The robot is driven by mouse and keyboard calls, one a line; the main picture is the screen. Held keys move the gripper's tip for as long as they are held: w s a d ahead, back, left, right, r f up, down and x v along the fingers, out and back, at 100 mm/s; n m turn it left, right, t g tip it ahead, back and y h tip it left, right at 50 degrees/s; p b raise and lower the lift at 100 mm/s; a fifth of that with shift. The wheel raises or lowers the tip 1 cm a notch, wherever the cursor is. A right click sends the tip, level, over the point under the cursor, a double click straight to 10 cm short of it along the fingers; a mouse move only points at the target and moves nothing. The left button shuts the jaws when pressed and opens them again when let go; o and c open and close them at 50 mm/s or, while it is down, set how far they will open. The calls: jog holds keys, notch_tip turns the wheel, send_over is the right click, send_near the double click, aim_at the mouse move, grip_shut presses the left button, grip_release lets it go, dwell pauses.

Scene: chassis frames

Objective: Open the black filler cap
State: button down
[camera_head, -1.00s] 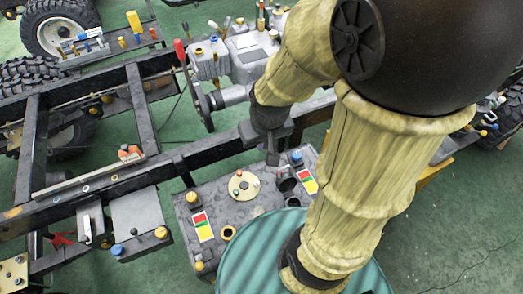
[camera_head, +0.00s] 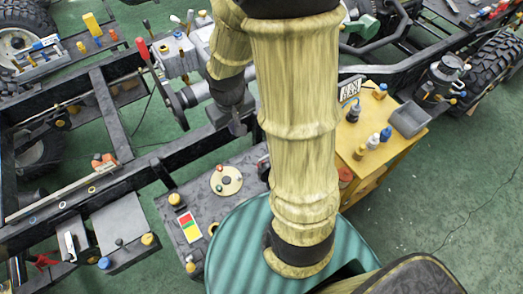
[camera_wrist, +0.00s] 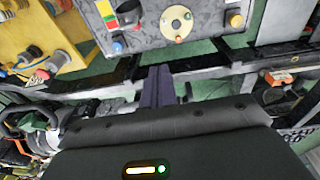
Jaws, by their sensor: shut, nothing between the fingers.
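A grey tank (camera_head: 195,195) stands beside the dark chassis rail, with a cream disc on top. A dark cap-like part (camera_head: 264,168), probably the black filler cap, is at the tank's right and partly hidden by my arm. In the wrist view a dark round part (camera_wrist: 130,14) shows between the striped label and the disc; I cannot tell whether its lid is raised. My gripper (camera_head: 238,129) is above the rail, beyond the tank's far edge and apart from the cap. Its fingers (camera_wrist: 158,88) are together and empty in the wrist view.
The chassis rail (camera_head: 150,160) runs alongside the tank. A yellow cabinet (camera_head: 352,148) with bottles and a grey bin stands right of my arm. A red-handled lever (camera_head: 142,55) rises left of the gripper. Green floor is free at the right.

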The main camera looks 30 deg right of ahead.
jog(key=w+d+f+g, duration=0.1)
jog(key=w+d+f, duration=0.1)
jog(key=f, duration=0.3)
jog(key=w+d+f+b, duration=0.1)
jog(key=w+d+f, duration=0.1)
jog(key=d+f, duration=0.2)
jog(key=w+d+f+g, duration=0.1)
jog(key=w+d+f, duration=0.1)
jog(key=f, duration=0.4)
jog(key=shift+w+d+g+y, duration=0.3)
jog(key=shift+w+d, duration=0.1)
jog(key=shift+d, duration=0.45)
jog(key=shift+f, duration=0.1)
jog(key=s+f, duration=0.1)
jog(key=f, duration=0.1)
jog(key=s+f+p, duration=0.1)
jog(key=s+f, duration=0.1)
jog(key=f, duration=0.1)
jog(key=s+f, duration=0.1)
jog(key=f, duration=0.2)
jog(key=shift+s, duration=0.4)
